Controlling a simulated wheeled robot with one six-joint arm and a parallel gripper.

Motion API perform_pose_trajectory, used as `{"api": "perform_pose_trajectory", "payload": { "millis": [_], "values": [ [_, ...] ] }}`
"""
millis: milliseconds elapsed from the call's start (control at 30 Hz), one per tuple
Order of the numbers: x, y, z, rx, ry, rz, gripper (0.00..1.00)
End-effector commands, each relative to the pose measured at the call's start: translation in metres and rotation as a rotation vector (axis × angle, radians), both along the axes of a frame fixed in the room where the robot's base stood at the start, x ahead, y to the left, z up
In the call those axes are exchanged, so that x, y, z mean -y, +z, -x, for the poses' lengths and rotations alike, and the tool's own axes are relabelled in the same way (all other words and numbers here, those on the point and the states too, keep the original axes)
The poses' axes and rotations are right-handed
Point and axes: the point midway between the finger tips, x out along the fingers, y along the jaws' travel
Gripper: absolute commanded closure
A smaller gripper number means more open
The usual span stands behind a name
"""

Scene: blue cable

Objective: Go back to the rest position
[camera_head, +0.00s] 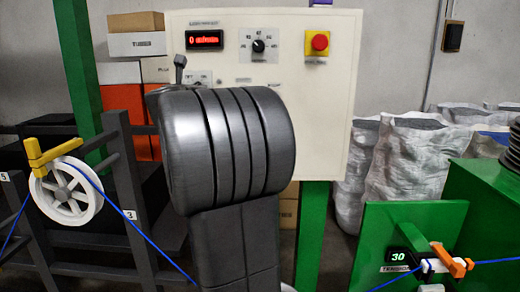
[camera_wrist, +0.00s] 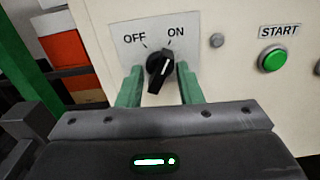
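My gripper (camera_wrist: 159,70) shows in the wrist view with its two green fingers apart, one on each side of a black OFF/ON knob (camera_wrist: 160,72). No clear contact between fingers and knob shows. The knob's white mark is on its upper right part, toward ON. In the head view my own grey arm link fills the middle and hides the gripper and most of the OFF/ON plate. The cream control panel (camera_head: 325,120) stands behind the arm.
A green START button (camera_wrist: 272,58) is right of the knob. The panel also carries a red stop button (camera_head: 320,42) and a selector dial (camera_head: 258,45). A white wheel (camera_head: 68,192) with blue cable (camera_head: 135,225) is at left; a green tension unit (camera_head: 415,240) is at right.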

Motion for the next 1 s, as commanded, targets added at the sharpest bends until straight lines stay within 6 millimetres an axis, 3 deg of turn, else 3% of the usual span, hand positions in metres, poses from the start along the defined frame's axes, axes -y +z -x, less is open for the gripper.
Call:
{"api": "perform_pose_trajectory", "payload": {
  "millis": [400, 1000],
  "values": [
    [-0.0004, 0.0023, 0.0000, -0.012, 0.000, 0.332, 0.67],
    [0.0016, -0.0013, 0.0003, -0.016, -0.004, 0.379, 0.67]
  ]
}}
